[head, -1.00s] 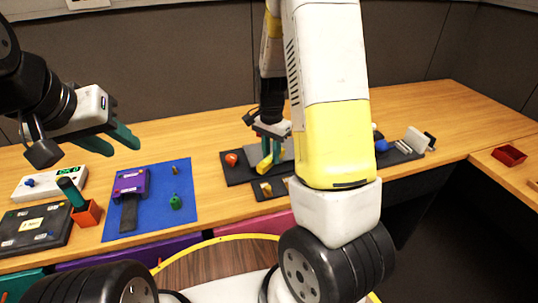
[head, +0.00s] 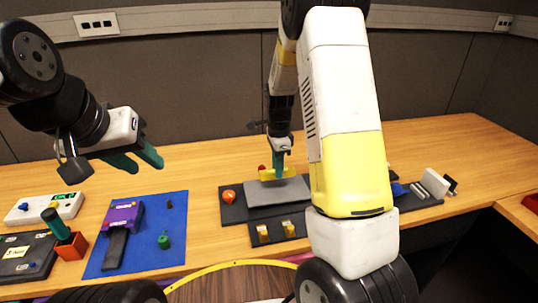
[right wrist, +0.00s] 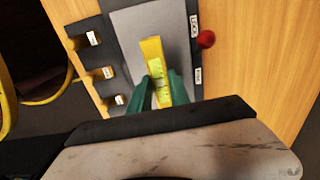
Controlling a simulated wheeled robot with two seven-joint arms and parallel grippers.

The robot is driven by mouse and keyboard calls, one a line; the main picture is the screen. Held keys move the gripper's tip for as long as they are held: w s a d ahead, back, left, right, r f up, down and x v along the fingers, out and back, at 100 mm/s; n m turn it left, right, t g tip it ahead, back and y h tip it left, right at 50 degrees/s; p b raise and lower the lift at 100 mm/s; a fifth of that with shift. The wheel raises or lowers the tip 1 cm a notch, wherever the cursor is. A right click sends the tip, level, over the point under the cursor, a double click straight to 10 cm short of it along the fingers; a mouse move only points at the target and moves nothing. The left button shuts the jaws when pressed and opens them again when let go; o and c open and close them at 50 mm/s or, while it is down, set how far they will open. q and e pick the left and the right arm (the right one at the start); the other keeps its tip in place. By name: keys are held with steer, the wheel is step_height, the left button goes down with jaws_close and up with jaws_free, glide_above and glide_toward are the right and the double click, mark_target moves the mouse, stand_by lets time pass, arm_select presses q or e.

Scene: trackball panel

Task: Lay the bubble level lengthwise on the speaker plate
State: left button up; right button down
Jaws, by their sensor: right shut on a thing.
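The yellow bubble level (right wrist: 153,55) is between the green fingers of my right gripper (right wrist: 160,88), which is shut on it. In the head view the level (head: 267,174) shows as a yellow bar in the right gripper (head: 280,162), at the far edge of the grey speaker plate (head: 290,190). In the right wrist view the level lies over the plate (right wrist: 127,28), roughly along its length; I cannot tell whether it touches. My left gripper (head: 138,163) is open and empty, above the table at the left.
The plate sits on a dark panel (head: 234,208) with a red-orange ball (head: 229,196) and yellow switches (head: 263,233) in front. A blue mat (head: 182,235) with a purple device (head: 122,217) lies left. Bare table lies behind the panel.

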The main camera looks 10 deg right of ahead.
steer(key=shift+f, duration=2.5)
steer(key=c, duration=1.1)
jaws_free()
steer(key=shift+c, duration=0.2)
